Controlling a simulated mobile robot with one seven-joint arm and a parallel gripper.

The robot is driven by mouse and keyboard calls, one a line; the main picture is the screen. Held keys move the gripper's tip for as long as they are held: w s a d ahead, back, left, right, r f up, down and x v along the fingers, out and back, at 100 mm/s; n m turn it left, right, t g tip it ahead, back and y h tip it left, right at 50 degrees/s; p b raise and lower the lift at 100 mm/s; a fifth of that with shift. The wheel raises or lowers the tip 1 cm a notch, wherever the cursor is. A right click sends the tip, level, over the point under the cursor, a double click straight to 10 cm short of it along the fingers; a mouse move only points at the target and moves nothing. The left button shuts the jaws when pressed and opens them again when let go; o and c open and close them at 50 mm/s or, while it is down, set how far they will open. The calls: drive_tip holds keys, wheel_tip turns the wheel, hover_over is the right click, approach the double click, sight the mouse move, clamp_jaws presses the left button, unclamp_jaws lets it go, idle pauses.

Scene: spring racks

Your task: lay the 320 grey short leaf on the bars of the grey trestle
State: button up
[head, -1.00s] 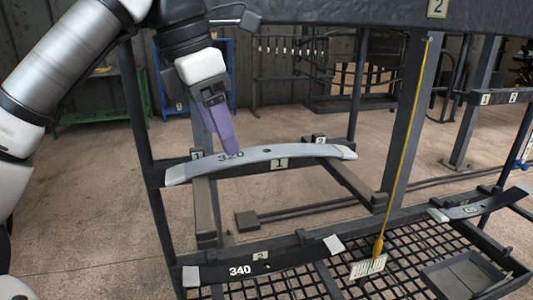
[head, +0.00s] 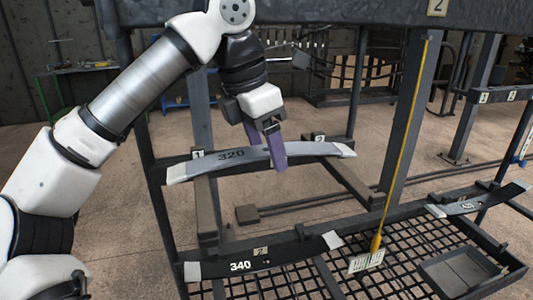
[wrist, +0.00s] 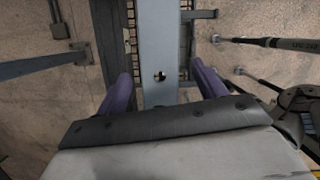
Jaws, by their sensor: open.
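The 320 grey short leaf (head: 212,161) lies across the upper bars of the dark rack (head: 158,172), arched, with pale ends. It also shows in the wrist view (wrist: 158,35), running away from me with a small hole near my gripper. My gripper (head: 277,160) is open above the leaf, near its middle. Its purple fingers stand apart, one on each side of the leaf in the wrist view (wrist: 163,88), with gaps between them and the leaf. In the head view one finger reaches down in front of the leaf. I cannot surely identify the grey trestle.
A dark leaf marked 340 (head: 212,270) lies on the lower level. A mesh shelf (head: 308,280), a shallow tray (head: 462,272) and a yellow cord with a tag (head: 369,261) are to its right. Uprights and the thick top beam (head: 330,12) stand close around my arm.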

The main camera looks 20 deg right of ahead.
sight(264, 150)
drive_tip(key=shift+c, duration=0.4)
drive_tip(key=c, duration=1.4)
clamp_jaws()
drive_tip(key=shift+r, duration=0.25)
wheel_tip(264, 150, up, 3)
drive_tip(key=p, duration=0.3)
drive_tip(key=shift+r+p, duration=0.15)
drive_tip(key=shift+p, duration=0.15)
drive_tip(key=a+p, duration=0.7)
drive_tip(key=a, duration=2.5)
drive_tip(key=shift+w, duration=0.1)
